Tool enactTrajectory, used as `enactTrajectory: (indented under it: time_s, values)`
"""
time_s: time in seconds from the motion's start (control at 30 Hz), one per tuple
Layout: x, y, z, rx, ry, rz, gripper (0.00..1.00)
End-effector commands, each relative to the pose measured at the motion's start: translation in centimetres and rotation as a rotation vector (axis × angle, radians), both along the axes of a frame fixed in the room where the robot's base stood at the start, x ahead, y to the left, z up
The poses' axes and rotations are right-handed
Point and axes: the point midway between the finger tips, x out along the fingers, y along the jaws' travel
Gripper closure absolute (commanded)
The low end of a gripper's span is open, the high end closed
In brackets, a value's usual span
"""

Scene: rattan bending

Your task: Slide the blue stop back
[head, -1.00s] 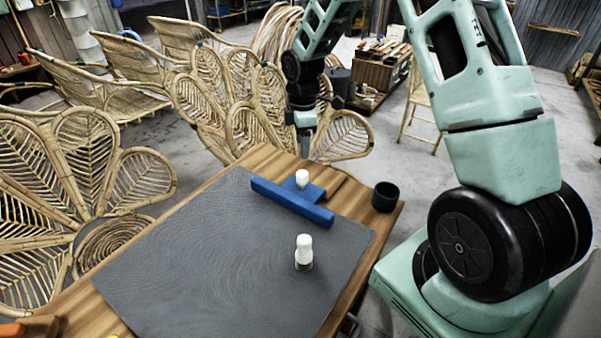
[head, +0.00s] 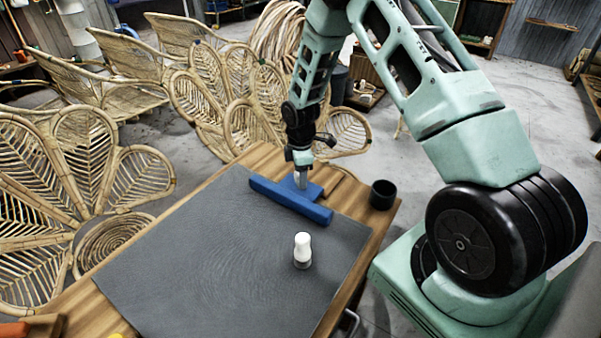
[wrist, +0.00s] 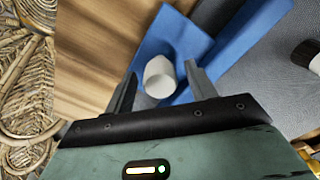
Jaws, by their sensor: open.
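The blue stop (head: 291,199) lies across the far right part of the dark mat, a long bar with a flat blue plate behind it. It also shows in the wrist view (wrist: 232,50), where a white knob (wrist: 159,76) stands up from the plate. My gripper (head: 301,184) is over the plate, pointing down. In the wrist view my gripper (wrist: 160,82) is open, with one finger on each side of the white knob. I cannot tell whether either finger touches it. In the head view the fingers hide the knob.
A white-topped peg (head: 302,250) stands on the dark mat (head: 200,260), nearer than the stop. A black cup (head: 383,195) stands at the table's right edge. Rattan chairs (head: 200,110) crowd the table's far and left sides. The mat's left part is clear.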

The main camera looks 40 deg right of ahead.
Motion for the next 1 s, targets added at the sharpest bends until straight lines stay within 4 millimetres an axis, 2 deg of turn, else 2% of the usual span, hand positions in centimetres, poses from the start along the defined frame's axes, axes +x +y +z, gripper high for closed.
enactTrajectory:
  time_s: [0.03,0.2,0.23,0.37,0.43,0.7,0.8,1.0]
  values:
    - [0.0,0.0,0.0,0.0,0.0,0.0,0.47]
    - [0.0,0.0,0.0,0.0,0.0,0.0,0.94]
    - [0.0,0.0,0.0,0.0,0.0,0.0,1.0]
    - [0.1,-0.4,0.0,0.0,0.0,-0.002,1.0]
    - [0.5,-1.4,0.0,0.0,-0.001,-0.005,1.0]
    - [3.0,-8.3,-0.1,0.001,-0.004,-0.007,1.0]
    - [3.8,-10.2,-0.1,0.001,-0.004,-0.005,1.0]
    - [4.3,-11.8,0.1,0.0,-0.003,-0.001,1.0]
